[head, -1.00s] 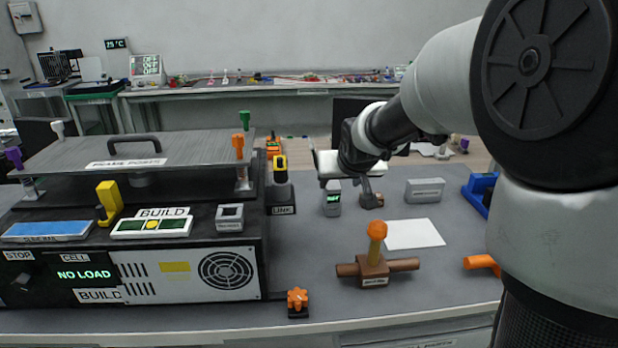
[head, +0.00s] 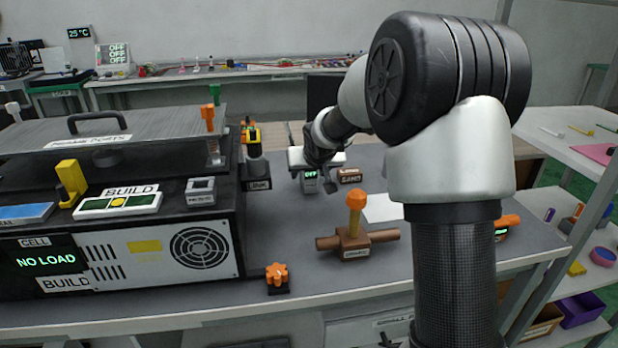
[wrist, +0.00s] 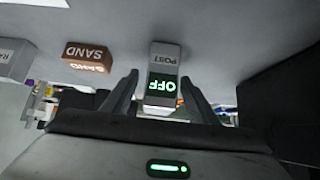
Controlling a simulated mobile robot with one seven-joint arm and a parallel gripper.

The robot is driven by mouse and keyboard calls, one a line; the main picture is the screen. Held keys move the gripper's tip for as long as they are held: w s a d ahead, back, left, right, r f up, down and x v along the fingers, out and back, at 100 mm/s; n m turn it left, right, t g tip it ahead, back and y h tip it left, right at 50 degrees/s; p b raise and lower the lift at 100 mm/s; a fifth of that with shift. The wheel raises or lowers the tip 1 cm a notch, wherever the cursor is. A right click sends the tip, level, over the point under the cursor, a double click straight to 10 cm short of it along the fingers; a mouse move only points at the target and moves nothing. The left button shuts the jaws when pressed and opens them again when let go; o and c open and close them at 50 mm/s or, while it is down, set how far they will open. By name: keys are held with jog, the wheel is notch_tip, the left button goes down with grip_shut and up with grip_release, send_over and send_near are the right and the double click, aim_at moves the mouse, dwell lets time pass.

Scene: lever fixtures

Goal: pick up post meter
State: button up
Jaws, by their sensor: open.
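The post meter (wrist: 163,77) is a small grey block with a green lit "OFF" display and the word POST, upside down in the wrist view. It lies between the two open fingers of my gripper (wrist: 160,95), with a visible gap on each side. In the head view the post meter (head: 310,182) stands on the grey bench just below my gripper (head: 316,180), which partly hides it. Whether the fingers touch it cannot be told there.
A brown valve with an orange-topped lever (head: 357,235) stands nearer. The black LINK lever fixture (head: 257,172) is left, beside the large NO LOAD machine (head: 125,255).

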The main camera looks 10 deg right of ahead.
jog(key=c, duration=1.3)
grip_shut()
jog(key=shift+r, duration=0.1)
